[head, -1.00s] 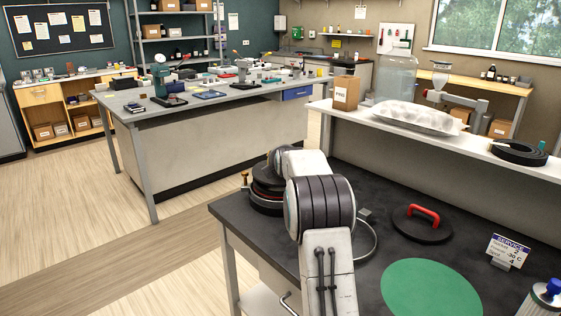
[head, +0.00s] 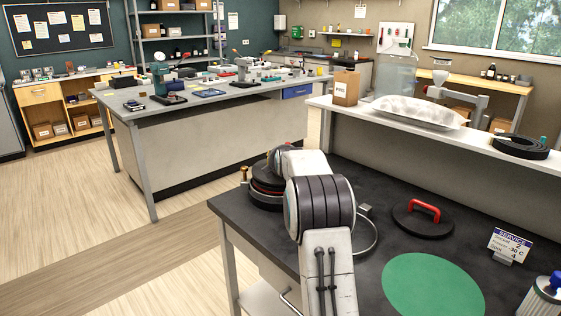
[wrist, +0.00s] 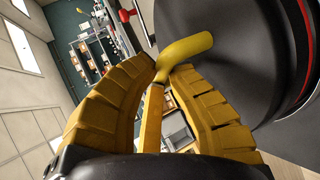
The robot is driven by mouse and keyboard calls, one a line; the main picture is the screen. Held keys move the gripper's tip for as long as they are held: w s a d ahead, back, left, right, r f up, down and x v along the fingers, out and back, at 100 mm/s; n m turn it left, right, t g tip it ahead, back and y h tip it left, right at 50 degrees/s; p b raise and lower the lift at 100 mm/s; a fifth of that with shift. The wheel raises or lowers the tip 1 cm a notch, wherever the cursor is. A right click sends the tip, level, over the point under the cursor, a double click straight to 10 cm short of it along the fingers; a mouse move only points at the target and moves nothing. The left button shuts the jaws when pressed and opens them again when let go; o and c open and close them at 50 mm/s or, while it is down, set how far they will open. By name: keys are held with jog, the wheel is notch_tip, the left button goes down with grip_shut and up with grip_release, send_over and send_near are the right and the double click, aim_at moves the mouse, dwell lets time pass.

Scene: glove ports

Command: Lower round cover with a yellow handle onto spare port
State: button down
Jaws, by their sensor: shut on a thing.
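In the wrist view my gripper (wrist: 160,95) is shut on the yellow handle (wrist: 187,47) of a black round cover (wrist: 225,85). The cover's dark face fills the right of that view and looks tilted on edge there. A red ring (wrist: 307,50) shows past the cover's edge at the far right. In the head view my arm hides the gripper and handle. Black round layers with a red line (head: 266,190) show left of my arm, at the bench's rear left corner. I cannot tell cover from port there, or whether they touch.
A black disc with a red handle (head: 424,215) lies on the dark bench, behind a green round mat (head: 433,285). A service card (head: 509,245) and a canister (head: 543,298) stand at the right. A metal ring (head: 370,240) lies beside my arm. A raised white shelf (head: 480,150) runs behind.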

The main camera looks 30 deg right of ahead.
jog(key=shift+r, duration=0.15)
jog(key=shift+r+p, duration=0.35)
jog(key=shift+p, duration=0.05)
dwell(0.8)
jog(key=shift+f+b, duration=0.65)
jog(key=c, duration=1.3)
grip_release()
jog(key=shift+f, duration=0.15)
jog(key=v, duration=1.2)
jog(key=shift+r, duration=0.25)
